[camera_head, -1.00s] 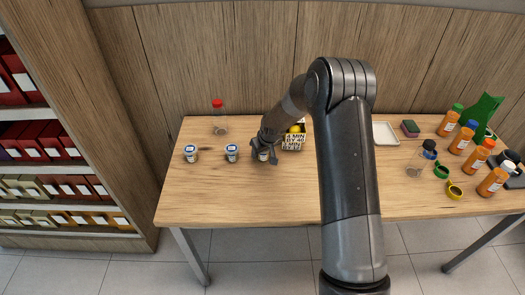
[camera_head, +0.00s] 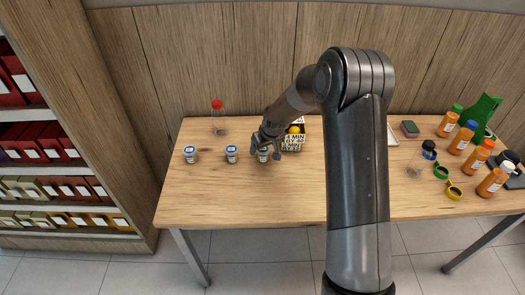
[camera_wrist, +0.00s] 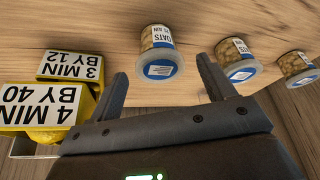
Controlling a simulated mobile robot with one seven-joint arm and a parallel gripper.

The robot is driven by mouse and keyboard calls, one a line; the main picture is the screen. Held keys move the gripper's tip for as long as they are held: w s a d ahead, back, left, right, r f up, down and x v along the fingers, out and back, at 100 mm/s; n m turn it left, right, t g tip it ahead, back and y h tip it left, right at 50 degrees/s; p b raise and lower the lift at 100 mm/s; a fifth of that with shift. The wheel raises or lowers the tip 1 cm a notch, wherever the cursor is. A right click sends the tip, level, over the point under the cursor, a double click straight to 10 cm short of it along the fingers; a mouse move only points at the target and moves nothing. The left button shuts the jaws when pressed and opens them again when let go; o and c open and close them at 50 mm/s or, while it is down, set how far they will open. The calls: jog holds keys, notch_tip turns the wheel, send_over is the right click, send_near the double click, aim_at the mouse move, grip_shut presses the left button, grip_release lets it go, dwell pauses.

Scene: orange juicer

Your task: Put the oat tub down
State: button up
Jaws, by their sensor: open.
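Three oat tubs with blue and white lids stand in a row on the wooden table. The nearest tub to my gripper (camera_head: 264,156) also shows in the wrist view (camera_wrist: 157,52), ahead of the gap between the fingers. The middle tub (camera_head: 231,154) and the left tub (camera_head: 190,154) stand to its left; the wrist view also shows them (camera_wrist: 238,58) (camera_wrist: 296,66). My gripper (camera_wrist: 168,88) is open, with nothing between its fingers. In the head view, it partly hides the nearest tub.
A crate of yellow packs (camera_head: 292,141) with labels "3 MIN BY 12" and "4 MIN BY 40" stands right beside my gripper. A red-capped clear bottle (camera_head: 218,118) stands behind the tubs. Orange bottles (camera_head: 462,139) crowd the right end. The table's front left is clear.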

jog(key=s+d+r+m+t+h, duration=0.1)
jog(key=s+d+r, duration=0.3)
jog(key=s+r, duration=0.75)
jog(key=s+d+r+m+h, duration=0.1)
jog(key=s+d+r, duration=0.3)
jog(key=s+r, duration=0.75)
jog(key=s+d+r+m, duration=0.1)
jog(key=s+d+r, duration=0.1)
jog(key=s, duration=0.6)
jog(key=s+d+r+m, duration=0.2)
jog(key=s+r, duration=0.2)
jog(key=s, duration=0.5)
jog(key=shift+d+t, duration=0.25)
jog(key=shift+t, duration=0.05)
